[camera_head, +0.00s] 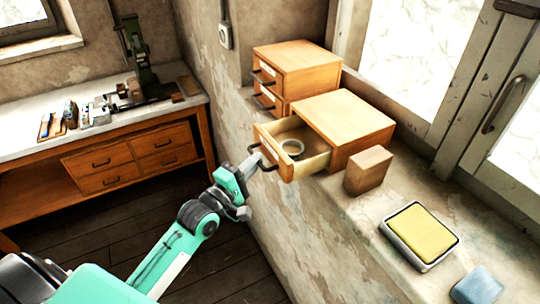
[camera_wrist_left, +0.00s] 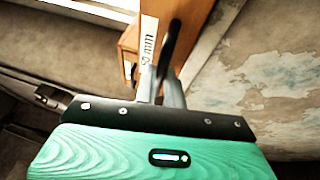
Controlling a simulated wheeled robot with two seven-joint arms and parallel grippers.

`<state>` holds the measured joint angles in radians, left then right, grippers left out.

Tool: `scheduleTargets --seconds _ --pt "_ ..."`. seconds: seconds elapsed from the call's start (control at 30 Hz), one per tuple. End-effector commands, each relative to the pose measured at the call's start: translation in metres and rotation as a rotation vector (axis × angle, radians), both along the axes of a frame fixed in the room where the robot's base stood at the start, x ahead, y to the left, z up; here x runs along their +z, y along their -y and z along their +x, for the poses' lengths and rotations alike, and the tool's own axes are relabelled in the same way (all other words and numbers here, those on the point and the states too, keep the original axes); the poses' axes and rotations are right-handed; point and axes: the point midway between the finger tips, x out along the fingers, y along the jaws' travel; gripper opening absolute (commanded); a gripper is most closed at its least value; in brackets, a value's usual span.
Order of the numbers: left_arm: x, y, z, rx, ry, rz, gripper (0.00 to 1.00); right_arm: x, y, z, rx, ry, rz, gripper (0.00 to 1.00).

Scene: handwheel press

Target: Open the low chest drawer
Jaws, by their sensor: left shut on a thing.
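The low chest (camera_head: 350,118) is a wide orange-brown wooden box on the stone ledge. Its drawer (camera_head: 308,164) is pulled out to the left, with its pale inside showing. My left gripper (camera_head: 254,162) is at the drawer front, shut on the dark bow handle (camera_head: 268,164). In the left wrist view the handle (camera_wrist_left: 171,45) rises from between the fingers of the gripper (camera_wrist_left: 160,85). My right gripper is in neither view.
A taller chest (camera_head: 300,65) with two shut drawers stands behind. A brown block (camera_head: 368,170) stands close by the low chest, with a yellow sponge in a tray (camera_head: 422,236) and a blue cloth-like piece (camera_head: 477,286) nearer. A workbench (camera_head: 110,130) is at left.

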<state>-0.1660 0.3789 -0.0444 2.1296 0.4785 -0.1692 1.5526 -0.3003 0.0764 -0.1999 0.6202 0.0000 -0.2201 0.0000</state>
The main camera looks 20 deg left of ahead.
Motion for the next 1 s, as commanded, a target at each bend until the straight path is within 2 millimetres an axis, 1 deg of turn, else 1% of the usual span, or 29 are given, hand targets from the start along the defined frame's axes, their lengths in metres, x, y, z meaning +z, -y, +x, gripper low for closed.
scheduleTargets --seconds 0.03,0.13,0.43,0.47,0.5,0.57,0.87,1.0 --pt "-0.002 -0.003 -0.004 0.0 -0.006 0.002 0.0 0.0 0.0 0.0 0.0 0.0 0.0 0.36" --pt "-0.002 -0.006 -0.008 0.0 -0.005 0.001 0.0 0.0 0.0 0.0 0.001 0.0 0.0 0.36" --pt "-0.001 -0.006 -0.008 -0.001 -0.004 0.0 0.0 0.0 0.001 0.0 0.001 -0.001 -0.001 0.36" --pt "-0.001 -0.006 -0.008 -0.001 -0.004 0.0 0.14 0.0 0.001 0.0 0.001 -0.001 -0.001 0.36" --pt "-0.001 -0.006 -0.008 -0.001 -0.004 0.0 0.22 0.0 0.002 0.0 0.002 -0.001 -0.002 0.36" --pt "-0.001 -0.006 -0.008 -0.001 -0.003 0.0 0.32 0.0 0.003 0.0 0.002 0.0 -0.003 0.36" --pt "-0.001 -0.006 -0.009 -0.001 -0.002 0.001 0.32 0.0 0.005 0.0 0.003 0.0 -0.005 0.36" --pt "-0.004 -0.008 -0.017 -0.001 -0.001 0.0 0.32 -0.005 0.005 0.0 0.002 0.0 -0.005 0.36"
